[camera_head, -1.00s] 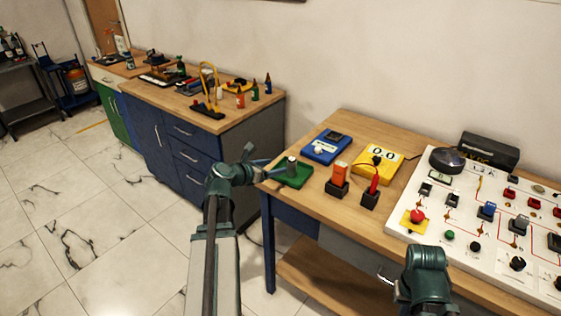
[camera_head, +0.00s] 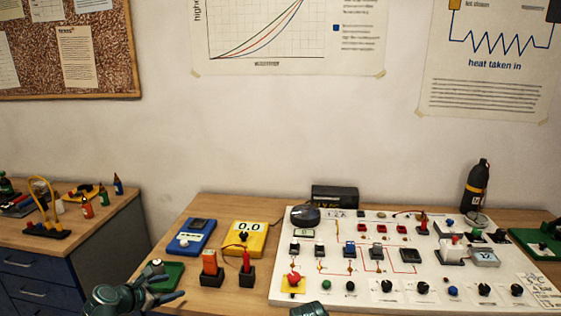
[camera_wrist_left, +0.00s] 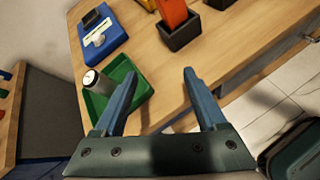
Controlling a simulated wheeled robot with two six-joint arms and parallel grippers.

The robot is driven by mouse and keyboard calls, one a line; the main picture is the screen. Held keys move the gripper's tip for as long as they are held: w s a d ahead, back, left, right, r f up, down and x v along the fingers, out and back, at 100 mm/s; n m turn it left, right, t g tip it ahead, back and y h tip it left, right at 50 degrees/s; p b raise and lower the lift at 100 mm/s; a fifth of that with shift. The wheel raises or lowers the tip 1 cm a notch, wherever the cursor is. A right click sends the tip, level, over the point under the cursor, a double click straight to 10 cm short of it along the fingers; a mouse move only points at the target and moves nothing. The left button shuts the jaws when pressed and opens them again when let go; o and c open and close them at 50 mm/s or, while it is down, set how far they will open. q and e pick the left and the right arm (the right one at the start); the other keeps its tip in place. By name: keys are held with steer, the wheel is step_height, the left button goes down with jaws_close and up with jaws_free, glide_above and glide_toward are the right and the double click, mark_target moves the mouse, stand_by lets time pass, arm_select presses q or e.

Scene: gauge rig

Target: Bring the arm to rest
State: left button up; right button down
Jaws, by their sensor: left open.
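My left gripper (camera_head: 172,293) is at the bottom left of the head view, by the near left end of the wooden table (camera_head: 210,300). Its two blue fingers are apart with nothing between them, as the left wrist view shows (camera_wrist_left: 160,76). A green tray (camera_head: 172,277) holding a grey cylinder (camera_head: 157,266) lies just beyond the gripper. In the wrist view the tray (camera_wrist_left: 138,97) and cylinder (camera_wrist_left: 91,79) are close to the left finger; contact cannot be told. Of my right arm only a teal piece shows at the bottom edge; its jaws are out of view.
A blue device (camera_head: 190,238), a yellow meter (camera_head: 246,237) reading 0.0, and an orange block in a black holder (camera_head: 211,268) stand near the tray. A large white board (camera_head: 335,285) with several components fills the table's right. A side bench (camera_head: 105,222) stands left, across a gap.

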arm_select(q)
steer(key=s+d+f+m+g+y+p, duration=0.1)
steer(key=s+d+f+m+g, duration=0.3)
steer(key=d+m, duration=0.7)
steer(key=s+d+f+m+g+p, duration=0.2)
steer(key=s+d+m+g, duration=0.35)
steer(key=d+m, duration=0.6)
steer(key=s+d+m+g+y, duration=0.2)
steer(key=s+d+m+y, duration=0.2)
steer(key=s+d+m, duration=0.2)
steer(key=shift+s+d+m+p, duration=0.2)
steer(key=shift+s+m+p, duration=0.25)
steer(key=shift+s+m, duration=0.95)
steer(key=shift+w+r, duration=0.1)
steer(key=shift+w, duration=0.1)
